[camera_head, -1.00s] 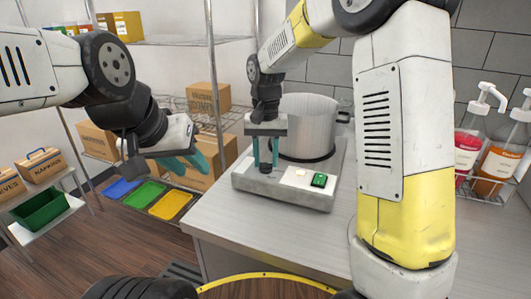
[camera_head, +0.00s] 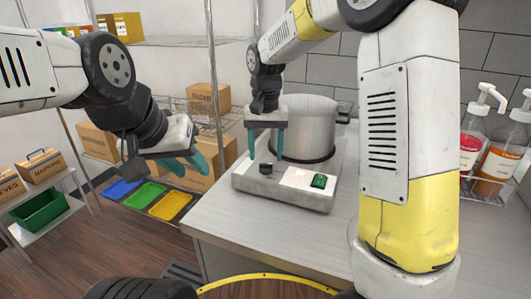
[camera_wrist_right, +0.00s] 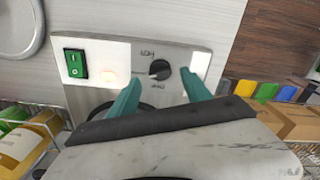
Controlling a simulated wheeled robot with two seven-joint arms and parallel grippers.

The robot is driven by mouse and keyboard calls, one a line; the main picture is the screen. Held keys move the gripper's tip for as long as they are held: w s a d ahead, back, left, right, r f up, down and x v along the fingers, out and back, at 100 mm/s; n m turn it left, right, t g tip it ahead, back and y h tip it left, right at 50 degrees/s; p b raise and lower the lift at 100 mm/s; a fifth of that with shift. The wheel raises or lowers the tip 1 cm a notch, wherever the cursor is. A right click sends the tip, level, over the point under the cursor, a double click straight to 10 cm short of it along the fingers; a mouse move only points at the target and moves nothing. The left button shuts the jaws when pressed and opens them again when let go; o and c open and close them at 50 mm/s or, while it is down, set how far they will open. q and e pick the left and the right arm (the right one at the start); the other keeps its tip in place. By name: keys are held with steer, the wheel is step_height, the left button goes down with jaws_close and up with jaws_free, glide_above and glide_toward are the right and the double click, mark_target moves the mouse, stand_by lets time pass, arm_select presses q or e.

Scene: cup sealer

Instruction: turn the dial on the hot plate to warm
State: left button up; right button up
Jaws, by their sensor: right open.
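The hot plate (camera_head: 240,184) stands on the counter. Its black dial (camera_head: 265,169) is on the front panel, left of the pale light and the green switch (camera_head: 319,181). In the right wrist view the dial (camera_wrist_right: 159,70) shows between my fingertips, with small upside-down labels beside it; I cannot tell its setting surely. My right gripper (camera_head: 266,153) is open and empty just above the dial, apart from it; its teal fingers (camera_wrist_right: 160,90) also show in the wrist view. My left gripper (camera_head: 187,163) is open and empty in the air, left of the counter.
A large metal pot (camera_head: 308,130) sits on the hot plate behind the panel. Pump bottles (camera_head: 500,150) stand in a wire rack at the right. Coloured trays (camera_head: 147,194) and boxes are on shelves at the left. The counter front (camera_head: 245,232) is clear.

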step_height(320, 180, up, 5)
steer(key=shift+r, duration=0.25)
steer(key=s+d+r+t+y, duration=0.1)
steer(key=s+d+t, duration=0.2)
steer(key=s+d, duration=0.3)
steer(key=s+d+r+n+t+y, duration=0.1)
steer(key=s+d, duration=0.6)
steer(key=s, duration=0.7)
steer(key=shift+s+d+r+t, duration=0.15)
steer(key=shift+d+r+t, duration=0.3)
steer(key=shift+t, duration=0.65)
steer(key=shift+a+r, duration=0.1)
steer(key=shift+a, duration=0.05)
